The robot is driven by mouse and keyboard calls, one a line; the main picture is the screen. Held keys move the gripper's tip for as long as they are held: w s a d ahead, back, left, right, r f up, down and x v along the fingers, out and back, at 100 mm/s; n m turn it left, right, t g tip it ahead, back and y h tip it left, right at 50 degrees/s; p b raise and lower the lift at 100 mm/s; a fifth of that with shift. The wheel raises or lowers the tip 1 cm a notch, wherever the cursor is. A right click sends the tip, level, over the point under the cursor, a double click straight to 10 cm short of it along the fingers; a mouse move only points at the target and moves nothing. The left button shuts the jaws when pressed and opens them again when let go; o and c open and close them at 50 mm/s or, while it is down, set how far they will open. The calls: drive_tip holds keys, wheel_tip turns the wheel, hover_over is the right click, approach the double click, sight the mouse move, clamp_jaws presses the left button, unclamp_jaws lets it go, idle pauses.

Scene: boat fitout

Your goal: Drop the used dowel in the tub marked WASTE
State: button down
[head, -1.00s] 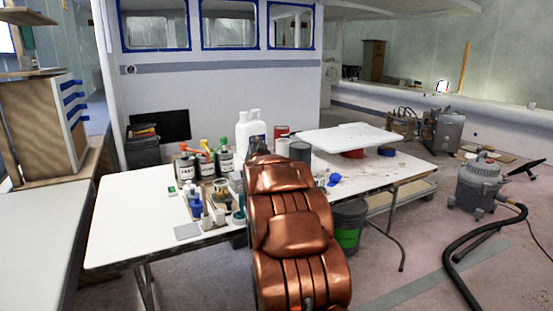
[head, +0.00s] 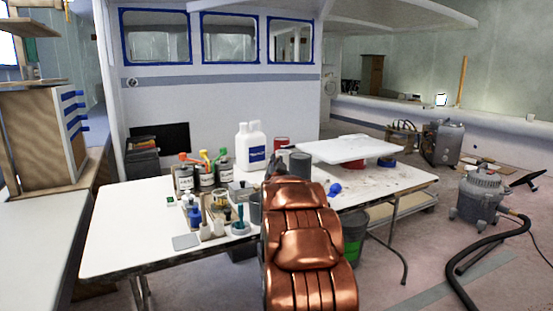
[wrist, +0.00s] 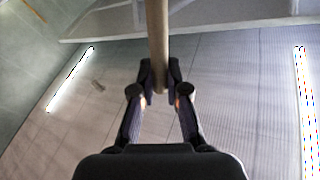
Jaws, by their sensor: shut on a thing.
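In the wrist view, my gripper (wrist: 161,92) is shut on a plain light-brown dowel (wrist: 158,40). The dowel runs from between the fingertips up past the top edge of the picture, so its far end is out of view. In the head view my copper arm stands in front of the table, and its own links hide the gripper and dowel. No WASTE marking can be read. Labelled pots (head: 184,178) stand on the table, and a dark grey container (head: 300,165) stands behind my arm. A green-and-black bucket (head: 353,240) is under the table.
The white table (head: 130,225) is clear on its left. Cups, brushes and two white jugs (head: 250,145) crowd its middle, with a white board (head: 348,149) at right. A vacuum (head: 478,195) and its hose lie on the floor at right.

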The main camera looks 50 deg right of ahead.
drive_tip(key=shift+w+a+f+b, duration=0.1)
drive_tip(key=shift+w+f+b, duration=0.15)
drive_tip(key=shift+f, duration=0.65)
drive_tip(key=shift+w+a+f+b, duration=0.15)
drive_tip(key=shift+w+f, duration=0.25)
drive_tip(key=shift+f, duration=0.5)
drive_tip(key=shift+w+d+f+b, duration=0.1)
drive_tip(key=shift+w+f+b, duration=0.2)
drive_tip(key=shift+f, duration=0.6)
drive_tip(key=c, duration=1.1)
unclamp_jaws()
drive_tip(key=shift+a, duration=0.15)
drive_tip(key=v, duration=1.2)
